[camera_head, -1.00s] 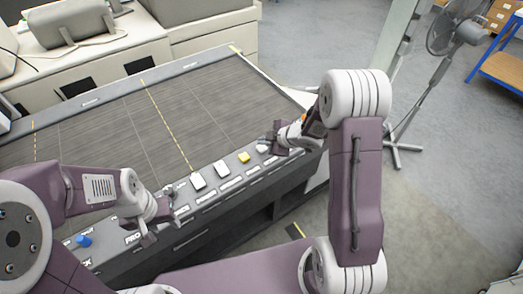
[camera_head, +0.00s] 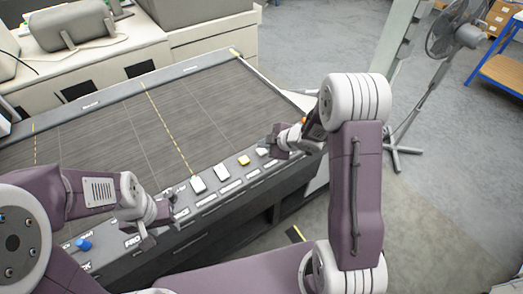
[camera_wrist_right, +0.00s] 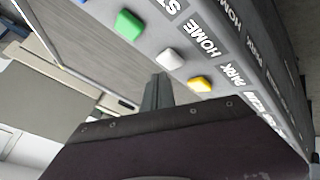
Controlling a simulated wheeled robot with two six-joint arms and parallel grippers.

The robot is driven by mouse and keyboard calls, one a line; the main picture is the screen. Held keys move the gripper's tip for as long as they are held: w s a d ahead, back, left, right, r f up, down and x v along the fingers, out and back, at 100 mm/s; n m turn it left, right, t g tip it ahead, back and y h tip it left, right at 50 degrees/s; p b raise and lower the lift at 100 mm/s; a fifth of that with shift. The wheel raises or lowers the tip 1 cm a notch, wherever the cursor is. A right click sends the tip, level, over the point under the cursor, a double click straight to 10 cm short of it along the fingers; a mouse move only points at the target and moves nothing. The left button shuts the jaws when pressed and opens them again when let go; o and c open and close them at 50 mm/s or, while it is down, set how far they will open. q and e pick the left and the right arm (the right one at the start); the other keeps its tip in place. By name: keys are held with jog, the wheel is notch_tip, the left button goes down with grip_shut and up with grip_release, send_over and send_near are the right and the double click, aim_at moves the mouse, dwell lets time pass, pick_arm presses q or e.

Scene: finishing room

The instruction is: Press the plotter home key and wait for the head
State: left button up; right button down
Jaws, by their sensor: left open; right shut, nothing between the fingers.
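The plotter's front panel (camera_head: 205,205) carries a row of keys. In the right wrist view, the white key (camera_wrist_right: 170,57) lies beside the HOME label (camera_wrist_right: 200,38). A green key (camera_wrist_right: 128,25) is on one side of it and a yellow key (camera_wrist_right: 201,84) beside the PARK label on the other. The white home key also shows in the head view (camera_head: 262,151). My right gripper (camera_head: 275,143) is shut and empty, close to this key; its fingers (camera_wrist_right: 158,88) appear just below it in the wrist view. I cannot see contact. My left gripper (camera_head: 160,215) is open over the panel's left part.
The wide dark plotter bed (camera_head: 110,130) lies behind the keys and looks clear. More white keys (camera_head: 198,185) and a blue knob (camera_head: 84,244) sit along the panel. A fan (camera_head: 450,35) stands on the floor at right. The plotter head is not clearly visible.

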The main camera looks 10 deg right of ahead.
dwell(0.8)
jog(key=shift+f+b, duration=0.3)
jog(key=shift+f, duration=0.15)
jog(key=shift+f+b, duration=0.4)
jog(key=shift+f, duration=0.1)
dwell(0.5)
dwell(0.3)
jog(key=shift+r+p, duration=0.95)
jog(key=shift+p, duration=0.05)
